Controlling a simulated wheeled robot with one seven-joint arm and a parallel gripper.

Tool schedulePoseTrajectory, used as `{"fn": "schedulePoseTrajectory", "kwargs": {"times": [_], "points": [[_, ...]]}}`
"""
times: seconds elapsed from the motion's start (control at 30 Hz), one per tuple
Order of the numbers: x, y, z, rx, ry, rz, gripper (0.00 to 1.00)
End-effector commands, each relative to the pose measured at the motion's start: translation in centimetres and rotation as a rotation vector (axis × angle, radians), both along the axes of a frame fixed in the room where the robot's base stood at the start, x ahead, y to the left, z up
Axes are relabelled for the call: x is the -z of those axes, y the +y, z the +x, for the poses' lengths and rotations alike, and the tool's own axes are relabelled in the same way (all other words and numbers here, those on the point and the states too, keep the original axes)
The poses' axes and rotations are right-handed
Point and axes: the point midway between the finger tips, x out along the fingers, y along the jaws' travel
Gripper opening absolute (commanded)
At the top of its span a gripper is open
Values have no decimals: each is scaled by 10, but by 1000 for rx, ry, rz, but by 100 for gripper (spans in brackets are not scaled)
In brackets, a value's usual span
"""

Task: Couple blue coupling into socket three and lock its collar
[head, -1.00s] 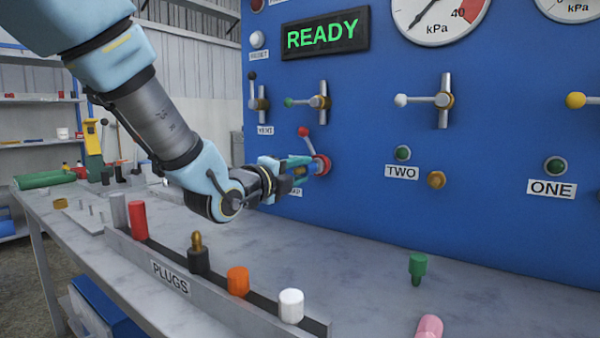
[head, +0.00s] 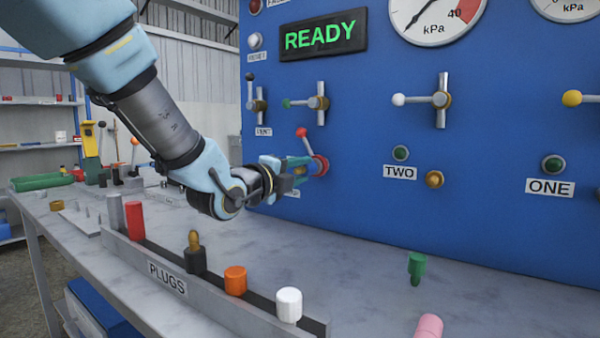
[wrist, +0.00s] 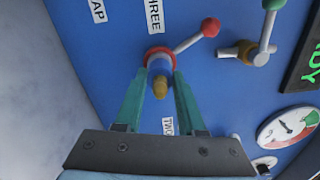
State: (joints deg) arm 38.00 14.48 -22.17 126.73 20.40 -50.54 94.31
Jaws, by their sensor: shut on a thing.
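My gripper (wrist: 158,82) is at the blue panel, its two teal fingers on either side of a fitting with a red collar (wrist: 153,53). The jaws are shut on this fitting. It also shows in the head view (head: 321,165), at the fingertips. A lever with a red ball (wrist: 210,27) stands out from it. A brass end (wrist: 160,88) shows between the fingers. The THREE label (wrist: 154,14) is beside the collar. I cannot make out a separate blue coupling body against the blue panel and fingers. How deep the fitting sits in the socket is hidden.
A green-ball lever (head: 288,103) is on the panel above my gripper. A plug rack (head: 168,278) stands on the bench in front. A green plug (head: 416,266) and a pink piece (head: 429,326) are at the right.

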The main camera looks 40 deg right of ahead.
Motion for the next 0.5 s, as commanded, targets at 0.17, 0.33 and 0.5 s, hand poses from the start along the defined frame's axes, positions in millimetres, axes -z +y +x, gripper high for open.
{"fn": "schedulePoseTrajectory", "kwargs": {"times": [0.17, 0.33, 0.5], "points": [[0, 0, 0, 0, 0, -1, 0], [1, -3, 1, 0, -1, -1, 0], [1, -5, 1, 0, 0, -1, 0]]}}
